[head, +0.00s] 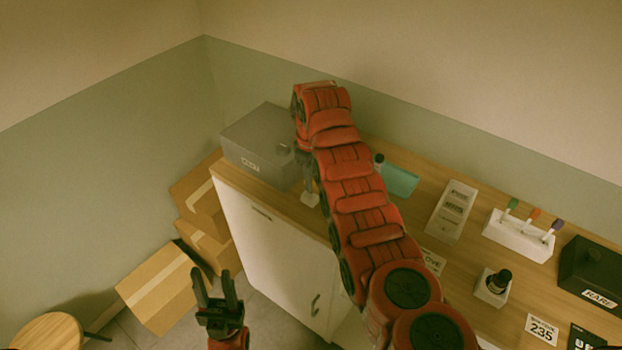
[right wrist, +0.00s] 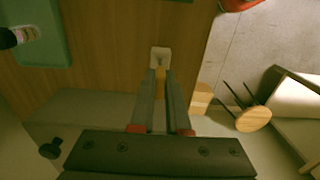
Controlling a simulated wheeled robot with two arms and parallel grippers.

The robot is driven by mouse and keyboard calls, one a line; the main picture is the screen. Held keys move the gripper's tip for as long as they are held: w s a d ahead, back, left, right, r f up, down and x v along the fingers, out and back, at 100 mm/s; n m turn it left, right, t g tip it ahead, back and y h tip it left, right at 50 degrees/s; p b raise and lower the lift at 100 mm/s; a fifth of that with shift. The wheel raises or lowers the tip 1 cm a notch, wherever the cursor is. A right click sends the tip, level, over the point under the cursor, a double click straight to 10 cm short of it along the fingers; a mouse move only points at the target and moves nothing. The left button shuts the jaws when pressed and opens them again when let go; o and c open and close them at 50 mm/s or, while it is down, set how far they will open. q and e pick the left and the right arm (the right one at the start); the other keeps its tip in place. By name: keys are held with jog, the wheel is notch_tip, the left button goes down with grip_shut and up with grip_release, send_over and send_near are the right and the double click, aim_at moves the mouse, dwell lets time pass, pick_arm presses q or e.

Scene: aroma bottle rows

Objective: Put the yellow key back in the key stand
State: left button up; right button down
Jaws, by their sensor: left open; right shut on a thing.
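The key stand (head: 517,240) is a white block on the right part of the counter. Green, orange and purple-handled keys (head: 511,206) stand in it. My right gripper (head: 309,182) is over the left end of the counter, far to the left of the stand. It is shut on the yellow key (right wrist: 160,83), whose yellow part shows between the fingers in the right wrist view. A white piece (right wrist: 160,56) shows just beyond the fingertips; I cannot tell whether it touches the counter. My left gripper (head: 212,277) is open and empty, low in front of the cabinet.
A grey box (head: 260,140) stands beside my right gripper. Cardboard boxes (head: 158,288) and a stool (head: 48,331) are at left.

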jog(key=shift+f+b, duration=0.95)
jog(key=shift+f, duration=0.65)
jog(key=c, duration=0.8)
grip_release()
